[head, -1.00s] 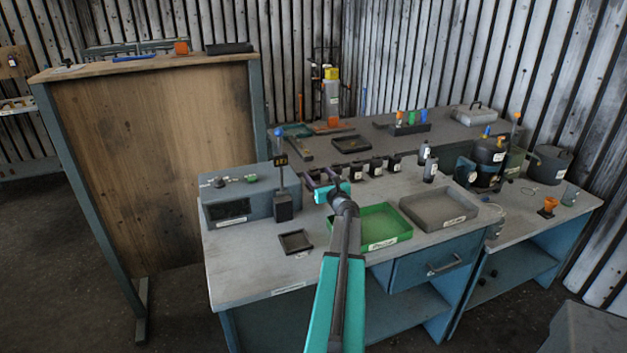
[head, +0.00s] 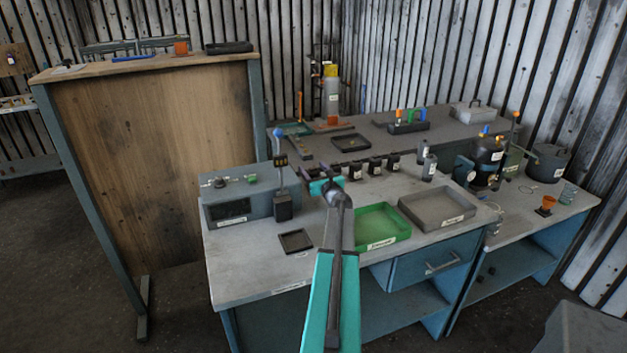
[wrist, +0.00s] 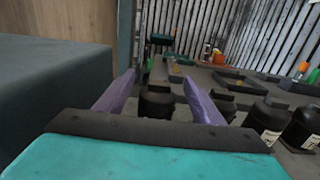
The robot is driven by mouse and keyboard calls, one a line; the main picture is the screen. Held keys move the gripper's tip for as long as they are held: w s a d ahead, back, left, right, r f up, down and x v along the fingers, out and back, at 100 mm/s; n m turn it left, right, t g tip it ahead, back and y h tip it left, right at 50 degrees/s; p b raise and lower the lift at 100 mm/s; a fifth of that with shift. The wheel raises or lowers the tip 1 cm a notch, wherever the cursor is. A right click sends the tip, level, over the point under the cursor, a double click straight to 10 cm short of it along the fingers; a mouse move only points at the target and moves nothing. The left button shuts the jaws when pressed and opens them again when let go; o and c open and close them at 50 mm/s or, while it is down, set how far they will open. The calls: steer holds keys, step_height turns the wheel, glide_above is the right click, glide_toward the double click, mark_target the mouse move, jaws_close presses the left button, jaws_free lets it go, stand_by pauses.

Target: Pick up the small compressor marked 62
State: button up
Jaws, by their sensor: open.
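Several small black compressors with white labels stand in a row on the grey workbench, among them one (head: 355,172) just right of my gripper and another (head: 374,167) beyond it. Their numbers are too small to read, so I cannot tell which is marked 62. My gripper (head: 318,179) is open at the left end of the row. In the wrist view, its purple fingers (wrist: 159,82) stand either side of a dark compressor (wrist: 157,102), whose lower part is hidden by the gripper body. More labelled compressors (wrist: 267,118) stand to the right.
A grey control box (head: 235,200) and a dark post (head: 283,205) stand left of my gripper. A green tray (head: 382,235) and a grey tray (head: 437,212) lie to the right. Bottles (head: 429,168) stand past the row. The bench's front left is mostly clear around a small dark tray (head: 296,241).

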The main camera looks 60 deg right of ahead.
steer(key=shift+c, duration=0.3)
steer(key=c, duration=1.5)
steer(key=shift+r, duration=0.1)
steer(key=shift+r, duration=0.1)
steer(key=shift+r+b, duration=0.35)
steer(key=shift+r, duration=1.35)
steer(key=b+v, duration=0.1)
steer(key=v, duration=0.4)
steer(key=r+b+v, duration=0.1)
steer(key=v, duration=0.4)
steer(key=b+v, duration=0.1)
steer(key=v, duration=0.5)
steer(key=shift+r+b, duration=0.2)
steer(key=shift+b, duration=0.2)
